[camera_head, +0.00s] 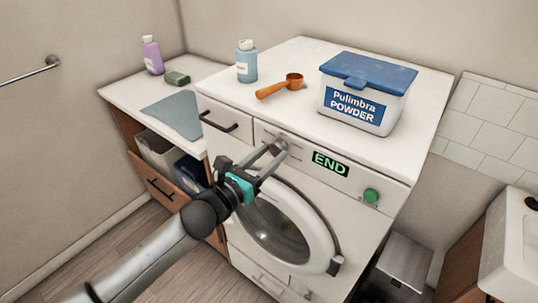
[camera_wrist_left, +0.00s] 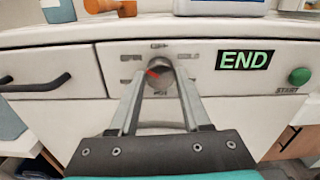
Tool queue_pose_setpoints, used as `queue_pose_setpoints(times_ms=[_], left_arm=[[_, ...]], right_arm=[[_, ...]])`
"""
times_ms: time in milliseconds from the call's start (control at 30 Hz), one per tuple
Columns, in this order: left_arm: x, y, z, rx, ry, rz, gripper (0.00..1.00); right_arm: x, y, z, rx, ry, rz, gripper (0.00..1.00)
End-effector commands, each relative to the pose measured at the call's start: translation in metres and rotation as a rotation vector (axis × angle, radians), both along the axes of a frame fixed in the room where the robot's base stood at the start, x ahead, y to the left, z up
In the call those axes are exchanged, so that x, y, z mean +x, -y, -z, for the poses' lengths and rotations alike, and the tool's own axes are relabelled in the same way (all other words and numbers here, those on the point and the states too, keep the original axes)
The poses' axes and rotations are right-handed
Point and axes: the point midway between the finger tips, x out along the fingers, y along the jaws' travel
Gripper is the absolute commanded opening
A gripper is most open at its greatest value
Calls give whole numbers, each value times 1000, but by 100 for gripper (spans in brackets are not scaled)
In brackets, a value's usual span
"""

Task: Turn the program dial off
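The program dial (camera_wrist_left: 158,77) is a round grey metal knob with a red mark on the white washing machine's front panel. In the left wrist view the red mark points up and left, toward the SPIN label; OFF is above the dial, COLD to the right and HOT below. My left gripper (camera_head: 279,152) is at the dial, its fingers spread left and right of it. I cannot tell if the fingertips touch it. In the head view the fingers partly hide the dial (camera_head: 281,144). My right gripper is not in view.
A lit END display (camera_head: 331,164) and a green start button (camera_head: 371,196) are right of the dial. A drawer handle (camera_head: 219,122) is to its left. A powder box (camera_head: 362,100), orange scoop (camera_head: 279,87) and blue bottle (camera_head: 246,63) stand on top. The round door (camera_head: 318,228) is below.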

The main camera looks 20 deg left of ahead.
Motion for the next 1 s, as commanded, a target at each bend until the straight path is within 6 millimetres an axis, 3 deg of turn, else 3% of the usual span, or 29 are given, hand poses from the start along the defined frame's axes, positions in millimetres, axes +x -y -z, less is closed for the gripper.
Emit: queue_pose_setpoints(times_ms=[67, 367, 733, 1000], left_arm=[[0, 0, 0, 0, 0, 1, 34], [0, 0, 0, 0, 0, 1, 0], [0, 0, 0, -33, -12, 1, 0], [0, 0, -1, -181, -66, 1, 0]], right_arm=[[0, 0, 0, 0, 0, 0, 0], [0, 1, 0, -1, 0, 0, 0], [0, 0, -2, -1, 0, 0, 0], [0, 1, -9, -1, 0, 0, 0]])
